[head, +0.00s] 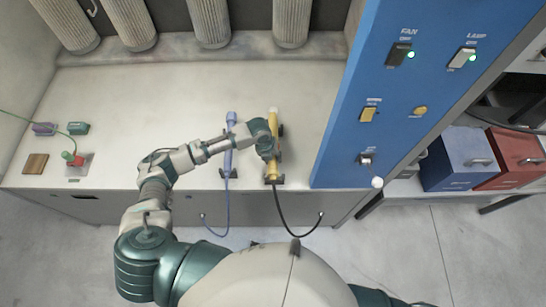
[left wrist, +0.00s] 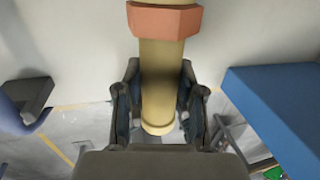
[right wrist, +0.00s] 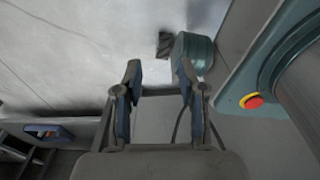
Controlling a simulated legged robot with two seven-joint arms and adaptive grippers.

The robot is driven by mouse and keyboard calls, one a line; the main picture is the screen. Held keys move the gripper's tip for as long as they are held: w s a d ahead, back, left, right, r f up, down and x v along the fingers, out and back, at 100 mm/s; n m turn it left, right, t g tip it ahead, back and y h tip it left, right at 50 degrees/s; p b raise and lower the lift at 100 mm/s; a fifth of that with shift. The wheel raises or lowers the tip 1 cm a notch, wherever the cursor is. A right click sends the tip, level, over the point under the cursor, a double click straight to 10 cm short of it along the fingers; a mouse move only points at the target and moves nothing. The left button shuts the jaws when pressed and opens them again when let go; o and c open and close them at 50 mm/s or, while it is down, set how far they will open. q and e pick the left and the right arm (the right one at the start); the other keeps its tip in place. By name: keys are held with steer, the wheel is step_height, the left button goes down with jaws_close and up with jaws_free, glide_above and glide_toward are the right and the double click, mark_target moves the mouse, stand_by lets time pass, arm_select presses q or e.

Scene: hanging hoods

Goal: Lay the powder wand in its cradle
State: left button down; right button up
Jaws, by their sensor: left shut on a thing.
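A yellow wand (head: 273,174) with an orange collar (left wrist: 165,20) lies lengthwise over dark cradle brackets (head: 281,130) at the right of the pale bench, a black hose running from its near end. I cannot tell whether it rests in them or is just above. My left gripper (head: 269,146) is shut on the yellow wand; in the left wrist view the handle (left wrist: 160,90) passes between both fingers. A blue wand (head: 228,158) lies to its left, on its own dark holder (head: 229,174). My right gripper (right wrist: 158,78) is open and empty, over the floor.
A blue switch panel (head: 390,95) rises close to the right of the yellow wand. Filter cylinders (head: 210,20) hang at the back. Small blocks and a red button (head: 68,156) sit at the bench's left. Blue (head: 455,160) and red (head: 515,158) boxes stand right. The bench middle is clear.

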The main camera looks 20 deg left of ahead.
arm_select(q)
steer(key=shift+a, duration=0.1)
steer(key=shift+d, duration=0.65)
steer(key=c, duration=0.7)
jaws_free()
steer(key=shift+o, duration=0.3)
steer(key=shift+a, duration=0.25)
steer(key=shift+s+a, duration=0.1)
steer(key=shift+a, duration=0.05)
steer(key=w+v, duration=0.1)
steer(key=v, duration=1)
steer(key=shift+s+a+r, duration=0.25)
steer(key=shift+s+r, duration=0.1)
steer(key=shift+s, duration=0.05)
arm_select(e)
steer(key=shift+d, duration=0.4)
arm_select(q)
steer(key=shift+d, duration=0.25)
arm_select(e)
steer(key=shift+f, duration=0.1)
